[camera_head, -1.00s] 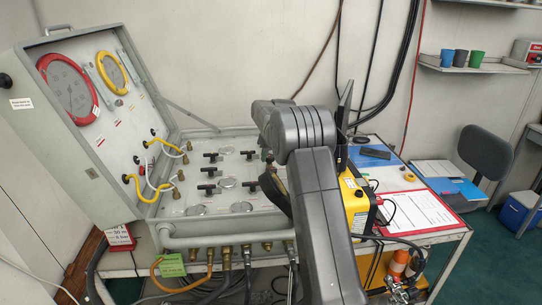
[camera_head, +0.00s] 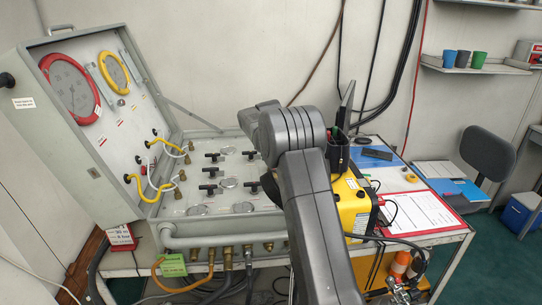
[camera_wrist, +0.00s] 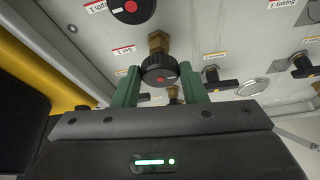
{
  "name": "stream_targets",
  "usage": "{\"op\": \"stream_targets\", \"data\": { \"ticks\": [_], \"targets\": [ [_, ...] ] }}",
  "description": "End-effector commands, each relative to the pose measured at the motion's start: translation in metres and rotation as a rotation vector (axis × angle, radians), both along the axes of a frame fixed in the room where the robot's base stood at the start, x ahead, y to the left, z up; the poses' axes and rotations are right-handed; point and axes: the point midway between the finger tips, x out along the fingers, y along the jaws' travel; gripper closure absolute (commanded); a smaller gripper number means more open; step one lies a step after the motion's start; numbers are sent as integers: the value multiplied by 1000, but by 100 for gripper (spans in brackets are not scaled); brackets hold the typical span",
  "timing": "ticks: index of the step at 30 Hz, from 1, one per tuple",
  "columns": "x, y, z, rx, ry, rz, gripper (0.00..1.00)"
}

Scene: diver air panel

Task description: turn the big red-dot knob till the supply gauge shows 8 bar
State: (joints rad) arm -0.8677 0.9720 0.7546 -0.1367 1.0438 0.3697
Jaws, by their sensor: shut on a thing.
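In the wrist view, a black knurled knob (camera_wrist: 158,66) on a brass stem stands between the two green fingers of my gripper (camera_wrist: 158,88), which is shut on it. A small red mark shows on the knob's face. A wider black round part with a red dot (camera_wrist: 131,7) is beyond it at the top edge, apart from the fingers. In the head view, my arm hides the gripper and the held knob. Small round dials (camera_head: 243,207) sit on the panel (camera_head: 215,222). I cannot read them or tell which is the supply gauge.
Black T-handle valves (camera_head: 211,172) stand close together on the panel. The open lid (camera_head: 105,150) rises at left, with red-ringed (camera_head: 96,100) and yellow-ringed (camera_head: 126,75) round dials. A yellow case (camera_head: 354,208) stands close right of my arm. Hoses hang along the front.

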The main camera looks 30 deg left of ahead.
Motion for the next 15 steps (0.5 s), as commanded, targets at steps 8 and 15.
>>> {"op": "stream_targets", "data": {
  "ticks": [8, 15],
  "targets": [
    [0, 0, 1, 2, -1, -3, 84],
    [0, 0, 1, 2, -1, -3, 40]
  ]
}}
